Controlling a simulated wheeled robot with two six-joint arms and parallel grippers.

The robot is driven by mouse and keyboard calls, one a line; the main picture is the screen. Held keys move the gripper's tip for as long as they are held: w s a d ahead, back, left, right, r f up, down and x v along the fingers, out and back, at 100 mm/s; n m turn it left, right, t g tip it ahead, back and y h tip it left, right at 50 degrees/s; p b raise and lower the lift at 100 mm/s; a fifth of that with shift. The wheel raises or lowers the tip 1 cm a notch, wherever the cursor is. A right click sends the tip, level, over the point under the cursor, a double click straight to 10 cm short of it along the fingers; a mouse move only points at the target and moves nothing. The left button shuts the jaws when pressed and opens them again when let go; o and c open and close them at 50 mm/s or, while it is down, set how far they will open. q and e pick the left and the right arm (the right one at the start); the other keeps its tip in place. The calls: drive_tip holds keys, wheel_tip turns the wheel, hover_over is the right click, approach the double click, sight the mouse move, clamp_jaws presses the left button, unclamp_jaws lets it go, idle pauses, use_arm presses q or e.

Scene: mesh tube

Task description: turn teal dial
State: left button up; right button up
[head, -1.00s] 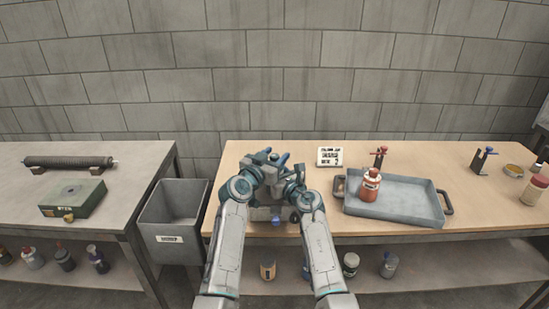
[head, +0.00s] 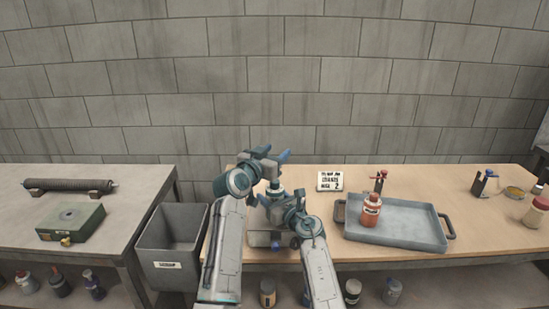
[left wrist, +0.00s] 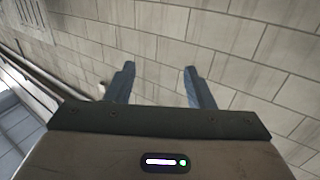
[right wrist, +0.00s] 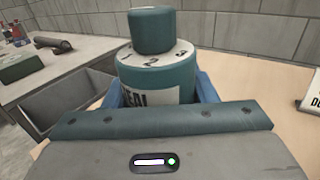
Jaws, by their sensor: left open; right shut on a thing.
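The teal dial (right wrist: 152,30) is a round knob on a white ring marked 1, 2, 3, atop a teal body (right wrist: 186,82) with a partly hidden label. My right gripper (right wrist: 158,92) is shut on that body, one blue finger on each side. In the head view the dial (head: 275,187) shows small and partly covered between my arms. My left gripper (head: 275,153) is open and empty above it, apart from the dial. In the left wrist view its spread fingers (left wrist: 157,85) face only the wall.
A white card (head: 330,181) ending in a 2 stands on the wooden bench. To the right are a grey tray (head: 405,232) with a red bottle (head: 370,210) in it and small stands. A grey bin (head: 172,235) sits left, between the benches.

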sight(275, 184)
use_arm(q)
drive_tip(key=shift+w+f+g, duration=0.2)
drive_tip(key=shift+f+g, duration=0.1)
drive_tip(key=shift+f, duration=0.05)
drive_tip(key=f+m+g, duration=0.1)
drive_tip(key=f+m+g+h, duration=0.1)
drive_tip(key=w+g, duration=0.1)
drive_tip(key=shift+w+a+f+m, duration=0.1)
drive_tip(key=shift+a+f+m, duration=0.3)
drive_tip(key=s+a+f+m+g+h, duration=0.2)
drive_tip(key=s+a+m+g+h, duration=0.1)
drive_tip(key=a+m+g, duration=0.55)
drive_tip(key=shift+n+g, duration=0.55)
drive_tip(key=shift+g, duration=0.2)
drive_tip(key=x, duration=1)
drive_tip(key=shift+w+d, duration=0.1)
drive_tip(key=shift+w, duration=0.05)
drive_tip(key=shift+c, duration=0.5)
drive_tip(key=c, duration=0.9)
drive_tip(key=shift+f, duration=0.1)
